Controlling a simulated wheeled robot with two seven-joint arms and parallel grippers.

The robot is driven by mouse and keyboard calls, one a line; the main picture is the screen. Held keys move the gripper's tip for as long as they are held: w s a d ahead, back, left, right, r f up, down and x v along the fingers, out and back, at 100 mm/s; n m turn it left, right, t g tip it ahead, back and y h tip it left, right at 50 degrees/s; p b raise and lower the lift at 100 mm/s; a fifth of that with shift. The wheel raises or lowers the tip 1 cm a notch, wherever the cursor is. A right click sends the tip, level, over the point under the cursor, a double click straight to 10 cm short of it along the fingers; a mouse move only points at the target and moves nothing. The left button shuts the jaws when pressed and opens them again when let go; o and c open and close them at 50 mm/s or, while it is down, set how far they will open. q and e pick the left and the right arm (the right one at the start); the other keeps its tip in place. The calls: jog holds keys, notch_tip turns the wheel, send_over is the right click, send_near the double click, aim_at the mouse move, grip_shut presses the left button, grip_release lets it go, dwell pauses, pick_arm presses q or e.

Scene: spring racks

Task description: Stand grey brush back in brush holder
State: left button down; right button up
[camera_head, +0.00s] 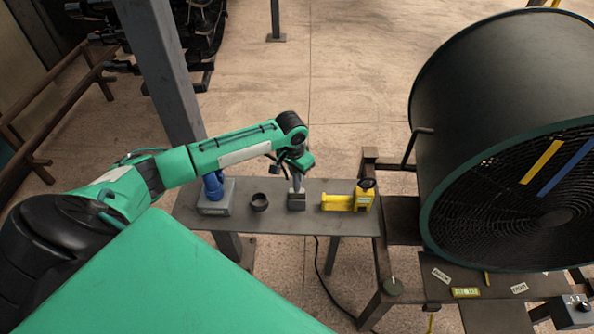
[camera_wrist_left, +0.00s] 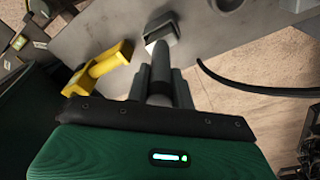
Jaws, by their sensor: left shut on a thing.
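The grey brush (camera_head: 296,200) is upright, with its block-shaped head down at the table top and its handle rising into my left gripper (camera_head: 296,170). In the left wrist view the brush (camera_wrist_left: 161,66) runs between the two fingers of my left gripper (camera_wrist_left: 160,85), which is shut on the handle. I cannot tell whether the head touches the table. A dark, open round cup (camera_head: 259,202), which looks like the brush holder, stands just left of the brush and apart from it. The cup (camera_wrist_left: 228,3) is partly cut off in the left wrist view. My right gripper is not in view.
On the grey table (camera_head: 276,222), a blue object (camera_head: 213,186) stands on a grey box (camera_head: 216,206) to the left. A yellow tool (camera_head: 345,202) lies right of the brush. A large black drum fan (camera_head: 480,110) stands further right. A dark cable (camera_head: 321,275) hangs below the table.

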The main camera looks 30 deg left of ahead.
pick_arm(q)
jog(key=shift+f, duration=0.65)
jog(key=c, duration=1.1)
grip_release()
jog(key=shift+r+b, duration=0.35)
jog(key=r+b, duration=0.1)
jog(key=r, duration=0.3)
jog(key=s+r+b, duration=0.1)
jog(key=r, duration=0.3)
jog(key=r+b, duration=0.2)
jog(key=r, duration=0.3)
jog(key=shift+s+a, duration=0.15)
jog(key=shift+s, duration=0.25)
